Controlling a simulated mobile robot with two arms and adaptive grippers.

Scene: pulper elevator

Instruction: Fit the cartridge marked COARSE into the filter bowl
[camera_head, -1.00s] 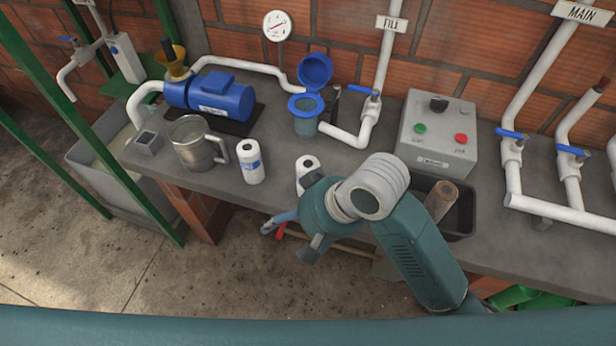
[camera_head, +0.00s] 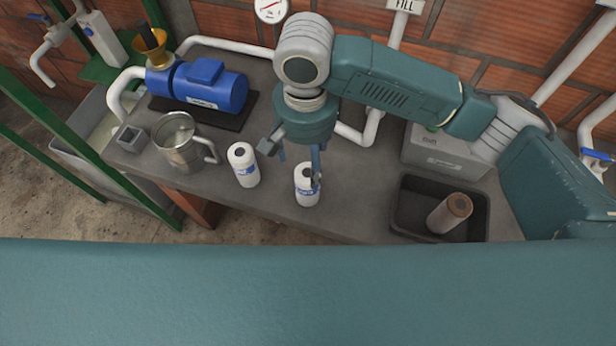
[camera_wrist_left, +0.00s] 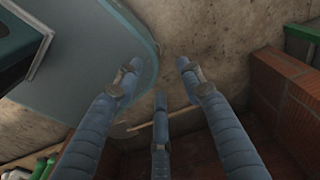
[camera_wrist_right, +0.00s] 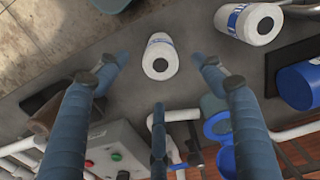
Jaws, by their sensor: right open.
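Two white cartridges with blue labels stand on the bench in the head view, one at left (camera_head: 243,165) and one at right (camera_head: 306,186); I cannot read the labels. My right gripper (camera_head: 294,165) is open just above and behind the right cartridge. In the right wrist view that cartridge (camera_wrist_right: 160,57) appears between the spread fingertips, with no grip on it. The filter bowl is hidden behind my right arm in the head view; its blue rim (camera_wrist_right: 219,126) shows partly in the right wrist view. My left gripper (camera_wrist_left: 159,70) is open and empty, over the floor.
A brown cartridge (camera_head: 450,213) lies tilted in a black tray (camera_head: 402,218) at right. A metal jug (camera_head: 177,148) and blue pump (camera_head: 212,88) stand at left. A grey control box (camera_head: 445,158) is behind the tray. Bare bench (camera_head: 355,205) lies between cartridge and tray.

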